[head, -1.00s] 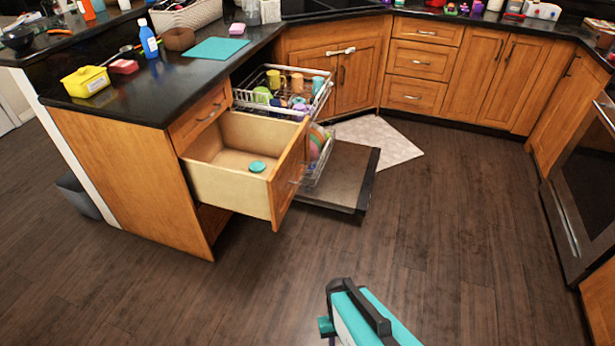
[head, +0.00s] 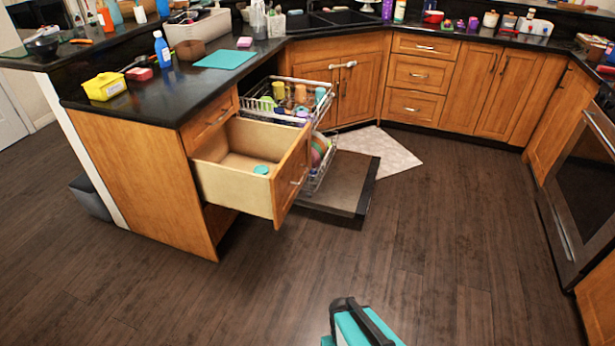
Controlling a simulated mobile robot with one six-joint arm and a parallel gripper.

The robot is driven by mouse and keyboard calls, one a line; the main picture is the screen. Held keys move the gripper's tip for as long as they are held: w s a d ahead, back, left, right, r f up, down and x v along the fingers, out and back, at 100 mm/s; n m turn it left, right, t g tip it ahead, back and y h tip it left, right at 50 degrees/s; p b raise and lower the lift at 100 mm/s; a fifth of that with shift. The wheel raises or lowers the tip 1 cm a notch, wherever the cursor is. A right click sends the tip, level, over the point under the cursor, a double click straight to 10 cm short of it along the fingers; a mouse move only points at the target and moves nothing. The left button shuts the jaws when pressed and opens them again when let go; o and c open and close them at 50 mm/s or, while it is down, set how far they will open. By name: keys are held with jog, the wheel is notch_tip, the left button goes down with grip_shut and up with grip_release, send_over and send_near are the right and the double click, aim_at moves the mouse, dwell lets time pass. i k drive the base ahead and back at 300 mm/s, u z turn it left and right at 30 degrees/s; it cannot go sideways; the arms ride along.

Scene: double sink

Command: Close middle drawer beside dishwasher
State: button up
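The middle drawer (head: 233,188) is pulled far out of the wooden cabinet at the end of the counter. Its wooden front (head: 291,178) with a bar handle faces right, and a small teal round item (head: 261,169) lies inside. The drawer above it (head: 208,118) is shut. The dishwasher (head: 337,183) stands just behind the drawer, its door folded down and its racks out with cups and dishes. Part of my arm, teal and black, shows at the bottom centre, well apart from the drawer. My gripper is not in view.
The dark wood floor between my arm and the drawer is clear. The open dishwasher door lies low beyond the drawer. A pale mat (head: 377,151) lies behind it. An oven (head: 582,188) stands at the right. The dark counter (head: 160,98) holds several items.

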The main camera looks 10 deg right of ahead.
aim_at(222, 168)
jog(key=u, duration=0.15)
jog(key=i, duration=0.95)
jog(key=z, duration=0.3)
jog(key=k, duration=0.55)
jog(key=u, duration=1.25)
